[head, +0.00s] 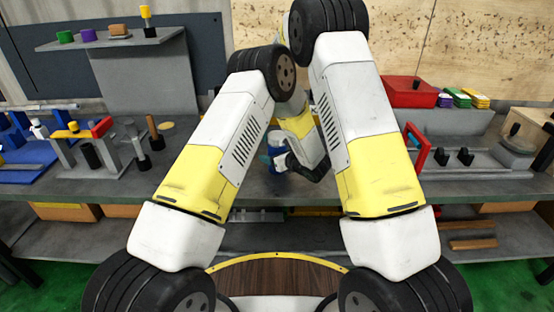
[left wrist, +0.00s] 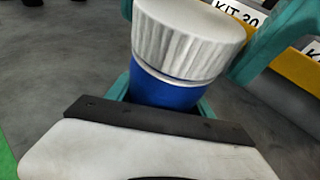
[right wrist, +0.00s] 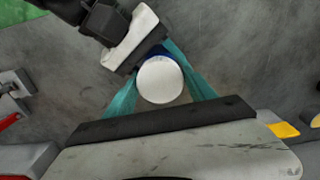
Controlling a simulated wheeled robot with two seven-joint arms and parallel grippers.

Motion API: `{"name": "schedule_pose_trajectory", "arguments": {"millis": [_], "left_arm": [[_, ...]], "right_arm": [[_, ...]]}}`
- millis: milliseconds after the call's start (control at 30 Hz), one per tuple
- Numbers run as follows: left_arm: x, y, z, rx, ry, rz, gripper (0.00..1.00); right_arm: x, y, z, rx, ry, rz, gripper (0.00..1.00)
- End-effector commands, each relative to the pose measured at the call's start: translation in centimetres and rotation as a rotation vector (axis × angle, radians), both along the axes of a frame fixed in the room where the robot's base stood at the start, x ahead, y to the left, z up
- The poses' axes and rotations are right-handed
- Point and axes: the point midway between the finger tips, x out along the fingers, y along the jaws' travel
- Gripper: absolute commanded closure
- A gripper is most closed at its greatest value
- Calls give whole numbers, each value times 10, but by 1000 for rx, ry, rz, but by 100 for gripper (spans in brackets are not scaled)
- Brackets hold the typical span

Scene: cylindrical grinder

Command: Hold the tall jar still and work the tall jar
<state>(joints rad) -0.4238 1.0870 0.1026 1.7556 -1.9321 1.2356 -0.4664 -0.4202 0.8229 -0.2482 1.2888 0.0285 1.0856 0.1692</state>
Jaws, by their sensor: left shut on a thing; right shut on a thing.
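The tall jar has a blue body (left wrist: 165,92) and a white ribbed lid (left wrist: 190,38). In the head view its blue body (head: 276,142) shows above the bench, partly hidden by my arms. My left gripper (left wrist: 163,100) is shut on the blue body, with teal fingers on both sides below the lid. In the right wrist view the round lid top (right wrist: 160,80) lies between the teal fingers of my right gripper (right wrist: 161,68), which is shut on the jar at the lid. The exact finger contact is hidden.
A grey bench (head: 240,185) runs across. Blue fixtures (head: 25,150) and a stand with a red part (head: 100,127) are at left. A red box (head: 408,92) and a red frame (head: 418,148) are at right. Labelled yellow-edged bins (left wrist: 290,70) show near the jar.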

Motion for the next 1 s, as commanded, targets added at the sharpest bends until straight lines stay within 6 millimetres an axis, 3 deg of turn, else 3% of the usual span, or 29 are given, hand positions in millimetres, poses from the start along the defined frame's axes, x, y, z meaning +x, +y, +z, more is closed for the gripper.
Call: {"name": "schedule_pose_trajectory", "arguments": {"millis": [367, 400, 500, 833, 1000], "left_arm": [[0, -1, 0, 0, 0, 0, 100], [0, -1, 0, 0, 0, 0, 100], [0, -1, 0, 0, 0, 0, 100], [0, 0, 0, 0, 0, 0, 100], [0, 0, 0, 0, 0, 0, 100]], "right_arm": [[1, 0, 1, 2, -4, -75, 84], [1, 0, 1, 1, -4, -74, 32], [1, 0, 0, 1, -3, -74, 14], [1, 0, 1, 1, -2, -73, 14], [1, 0, 16, 1, -3, -72, 14]]}}
